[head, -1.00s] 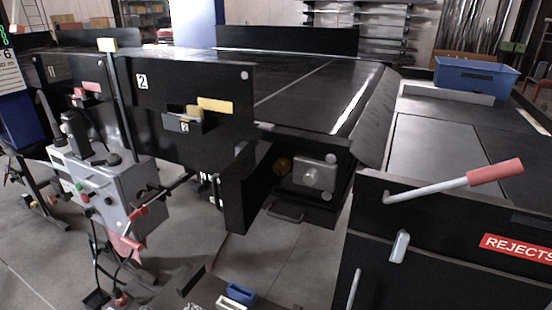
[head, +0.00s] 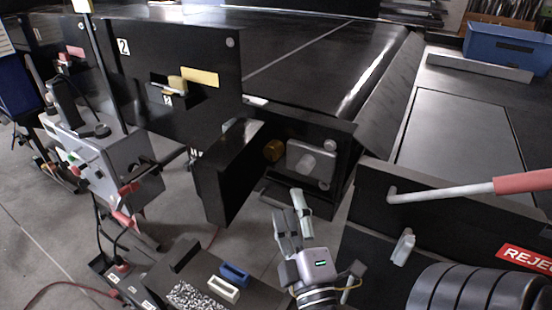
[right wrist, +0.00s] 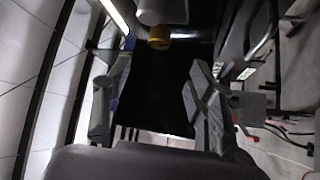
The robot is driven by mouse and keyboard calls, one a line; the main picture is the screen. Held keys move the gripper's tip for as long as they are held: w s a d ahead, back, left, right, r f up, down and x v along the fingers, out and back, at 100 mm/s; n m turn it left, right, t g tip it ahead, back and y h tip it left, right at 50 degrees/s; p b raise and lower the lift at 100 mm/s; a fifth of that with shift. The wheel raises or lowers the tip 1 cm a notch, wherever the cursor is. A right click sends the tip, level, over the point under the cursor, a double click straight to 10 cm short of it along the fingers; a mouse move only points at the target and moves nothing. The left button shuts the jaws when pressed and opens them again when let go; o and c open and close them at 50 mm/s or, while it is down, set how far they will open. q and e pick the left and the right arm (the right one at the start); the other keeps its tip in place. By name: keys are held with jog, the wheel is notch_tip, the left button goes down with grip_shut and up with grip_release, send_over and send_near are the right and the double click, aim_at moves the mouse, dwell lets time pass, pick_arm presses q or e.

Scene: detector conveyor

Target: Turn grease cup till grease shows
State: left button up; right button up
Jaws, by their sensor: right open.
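The brass grease cup (head: 273,150) sits in the recess at the conveyor's end, left of a grey metal block (head: 311,160). It also shows in the right wrist view as a yellow-brown knob (right wrist: 159,43) at top centre. I cannot make out any grease on it. My right gripper (head: 290,204) is open and empty, below and in front of the recess, apart from the cup. In the right wrist view its two fingers (right wrist: 152,88) are spread, with the cup beyond them. My left gripper is not in view.
A black panel (head: 228,175) juts out left of the recess. The rejects cabinet (head: 450,225) with a red-handled lever (head: 460,191) stands close on the right. A blue bin (head: 510,48) is behind it. A grey control box (head: 105,165) stands left.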

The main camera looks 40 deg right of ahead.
aim_at(275, 159)
jog(key=p+x, duration=0.7)
jog(key=x, duration=0.4)
jog(key=shift+r, duration=0.2)
jog(key=shift+w+d+p, duration=0.3)
jog(key=shift+w+p, duration=0.05)
jog(key=shift+w, duration=0.25)
jog(key=shift+c, duration=0.2)
jog(key=c, duration=1.1)
jog(key=m+b, duration=0.1)
jog(key=b, duration=0.4)
jog(key=shift+f+t+h+b, duration=0.3)
jog(key=shift+t+h+b, duration=0.05)
jog(key=shift+t+h, duration=0.05)
jog(key=shift+r, duration=0.15)
